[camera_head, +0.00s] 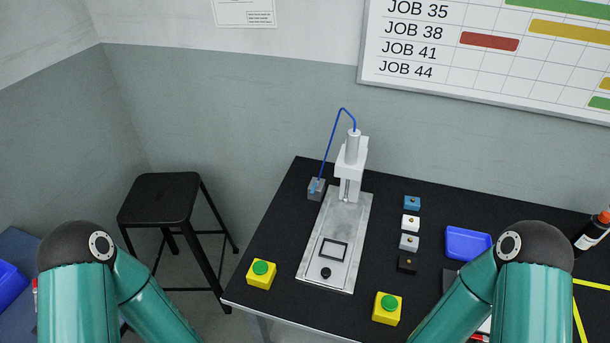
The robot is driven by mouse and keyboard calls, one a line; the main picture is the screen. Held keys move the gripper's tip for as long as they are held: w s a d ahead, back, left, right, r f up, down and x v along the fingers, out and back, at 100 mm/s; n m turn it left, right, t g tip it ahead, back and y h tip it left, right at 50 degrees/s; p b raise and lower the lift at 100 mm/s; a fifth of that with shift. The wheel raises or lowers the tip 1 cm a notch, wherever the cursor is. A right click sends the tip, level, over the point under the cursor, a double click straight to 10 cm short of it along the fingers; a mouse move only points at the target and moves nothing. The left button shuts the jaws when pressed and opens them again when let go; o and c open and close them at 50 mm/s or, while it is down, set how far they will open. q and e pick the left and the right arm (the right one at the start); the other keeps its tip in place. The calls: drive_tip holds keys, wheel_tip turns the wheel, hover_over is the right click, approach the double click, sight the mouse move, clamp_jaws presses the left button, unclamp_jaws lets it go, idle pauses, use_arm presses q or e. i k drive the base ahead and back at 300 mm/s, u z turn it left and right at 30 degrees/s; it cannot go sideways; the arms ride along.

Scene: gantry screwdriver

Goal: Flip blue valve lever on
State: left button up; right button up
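The blue valve lever (315,186) is a small blue piece on a grey valve block (319,194) at the left back of the black table. Its exact angle is too small to tell. A blue hose (329,150) rises from the block to the top of the white and silver screwdriver gantry (351,165), just to the right. Only the teal links and dark elbows of my two arms show, at the lower left and lower right. Neither gripper is in view, and nothing of mine touches the valve.
The gantry's metal base plate (313,272) fills the table's middle. Yellow boxes with green buttons stand at front left (261,274) and front right (387,308). Several small blocks and a blue tray (467,243) lie to the right. A black stool (160,200) stands left of the table.

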sight(315, 185)
drive_tip(key=z, duration=0.2)
drive_tip(key=k, duration=1.35)
drive_tip(key=u, duration=0.6)
drive_tip(key=i, duration=1)
drive_tip(key=z, duration=0.1)
